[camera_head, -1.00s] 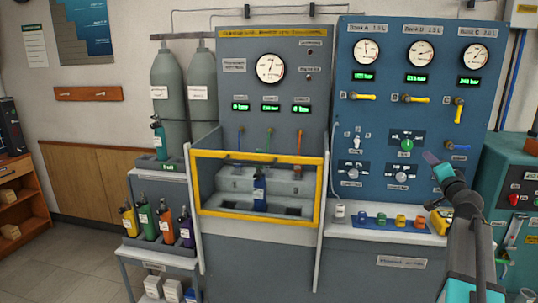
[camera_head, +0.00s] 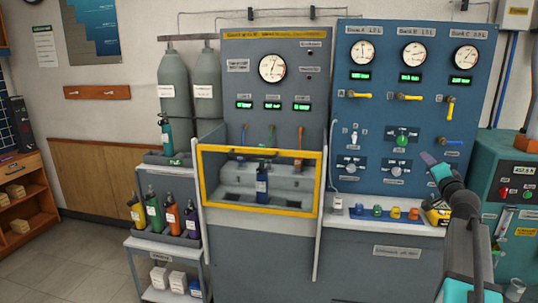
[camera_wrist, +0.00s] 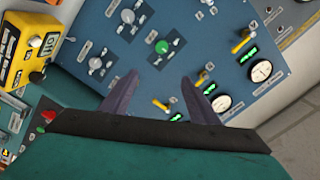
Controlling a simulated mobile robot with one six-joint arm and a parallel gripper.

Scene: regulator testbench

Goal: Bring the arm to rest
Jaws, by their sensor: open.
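My gripper (camera_head: 430,160) is in front of the lower right part of the blue panel (camera_head: 375,107) in the head view. In the wrist view my gripper (camera_wrist: 159,92) shows two dark fingers standing well apart, with nothing between them. Beyond them lies the blue panel (camera_wrist: 215,35), with a green knob (camera_wrist: 162,46), yellow levers and gauges. I cannot tell the exact gap between fingertips and panel, but no contact is visible.
A yellow handheld device (camera_head: 437,214) sits on the ledge below my gripper, near several coloured caps (camera_head: 395,212). A teal machine (camera_head: 510,180) stands right of my arm. A yellow-framed guard (camera_head: 262,211) encloses a blue bottle (camera_head: 262,183). Floor (camera_head: 85,270) is clear at left.

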